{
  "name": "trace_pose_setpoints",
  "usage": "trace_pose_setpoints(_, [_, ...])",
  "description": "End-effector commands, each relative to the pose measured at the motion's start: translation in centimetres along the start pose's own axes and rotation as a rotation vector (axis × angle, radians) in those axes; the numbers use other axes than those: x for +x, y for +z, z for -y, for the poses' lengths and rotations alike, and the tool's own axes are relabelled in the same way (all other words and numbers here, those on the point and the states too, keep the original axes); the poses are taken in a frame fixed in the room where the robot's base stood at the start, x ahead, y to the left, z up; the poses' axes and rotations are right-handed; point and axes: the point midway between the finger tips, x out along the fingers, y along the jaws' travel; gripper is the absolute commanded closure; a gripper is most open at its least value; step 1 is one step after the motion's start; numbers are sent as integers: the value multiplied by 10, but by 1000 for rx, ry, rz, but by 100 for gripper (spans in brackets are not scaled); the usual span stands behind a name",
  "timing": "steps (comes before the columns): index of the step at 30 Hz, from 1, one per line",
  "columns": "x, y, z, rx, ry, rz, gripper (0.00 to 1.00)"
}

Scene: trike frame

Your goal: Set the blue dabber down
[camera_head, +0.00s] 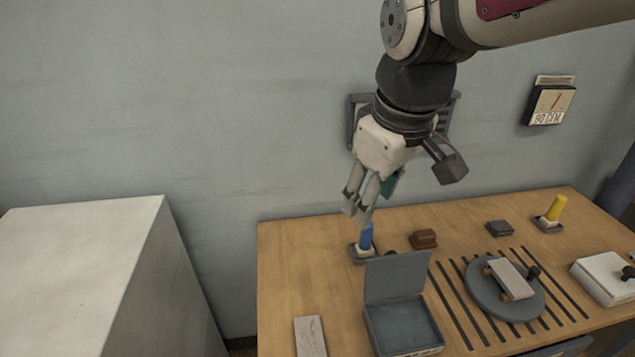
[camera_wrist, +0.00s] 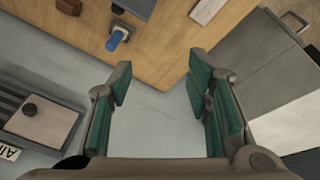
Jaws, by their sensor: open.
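The blue dabber (camera_head: 366,237) stands upright in a small dark holder (camera_head: 358,257) at the back left of the wooden table. In the wrist view the blue dabber (camera_wrist: 118,37) shows at the top, left of centre, beyond the left finger. My gripper (camera_head: 357,212) hangs just above the dabber in the head view, fingers pointing down. In the wrist view my gripper (camera_wrist: 160,78) has its green-padded fingers wide apart with nothing between them. The dabber is outside the fingers.
A grey box with a raised lid (camera_head: 395,277) stands in front of the dabber. A brown block (camera_head: 423,239) lies to its right. A yellow dabber (camera_head: 556,208), a round grey turntable (camera_head: 480,292) and a white pad (camera_head: 603,277) are farther right. A wall vent (camera_head: 354,110) is behind my gripper.

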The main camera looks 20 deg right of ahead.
Motion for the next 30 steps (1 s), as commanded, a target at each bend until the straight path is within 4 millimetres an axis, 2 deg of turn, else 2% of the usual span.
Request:
trace_pose_setpoints(1, [-8,13,12,54,6,-27,55])
trace_pose_setpoints(6, [-17,48,39,239,4,-87,55])
trace_pose_setpoints(10, [-18,64,50,326,-3,-114,55])
trace_pose_setpoints(15, [-18,71,54,366,-8,-123,55])
trace_pose_setpoints(30, [-18,70,54,365,-7,-123,55])
